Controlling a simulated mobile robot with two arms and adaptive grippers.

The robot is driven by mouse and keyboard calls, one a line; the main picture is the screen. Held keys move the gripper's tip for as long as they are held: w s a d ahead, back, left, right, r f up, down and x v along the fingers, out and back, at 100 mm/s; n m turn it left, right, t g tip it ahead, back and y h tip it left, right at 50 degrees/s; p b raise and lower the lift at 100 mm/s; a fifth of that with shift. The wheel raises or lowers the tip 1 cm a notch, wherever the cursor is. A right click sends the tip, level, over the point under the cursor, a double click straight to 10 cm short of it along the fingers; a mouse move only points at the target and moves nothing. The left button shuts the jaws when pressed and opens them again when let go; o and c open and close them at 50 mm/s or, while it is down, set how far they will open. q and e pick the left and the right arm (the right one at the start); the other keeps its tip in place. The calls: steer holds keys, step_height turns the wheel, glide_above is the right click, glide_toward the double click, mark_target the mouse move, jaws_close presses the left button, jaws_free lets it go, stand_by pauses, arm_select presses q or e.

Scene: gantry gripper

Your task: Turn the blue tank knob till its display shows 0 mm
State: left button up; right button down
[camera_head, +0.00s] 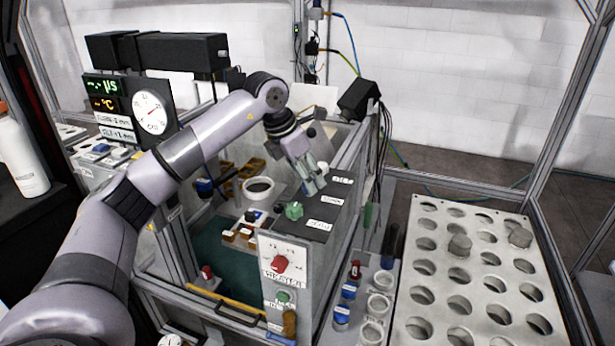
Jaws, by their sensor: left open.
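My left gripper (315,188) is open and points down over the dark labelled panel (318,236) on the right of the tank. A green knob (294,210) stands on the same panel, nearer to me. Two small white displays (115,121) with mm text sit at the upper left under the green and orange readouts; their digits are too small to read surely. My right gripper is not in view.
A red knob (280,264) is on the white front panel. A white plate with round holes (480,290) fills the right. Small vials (348,291) stand beside the tank. A white bottle (20,155) is at the left edge. A black box (358,98) is behind the panel.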

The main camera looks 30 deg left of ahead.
arm_select(q)
steer(key=shift+x, duration=1.05)
steer(key=c, duration=1.1)
steer(key=shift+r+m, duration=0.1)
steer(key=shift+m, duration=0.3)
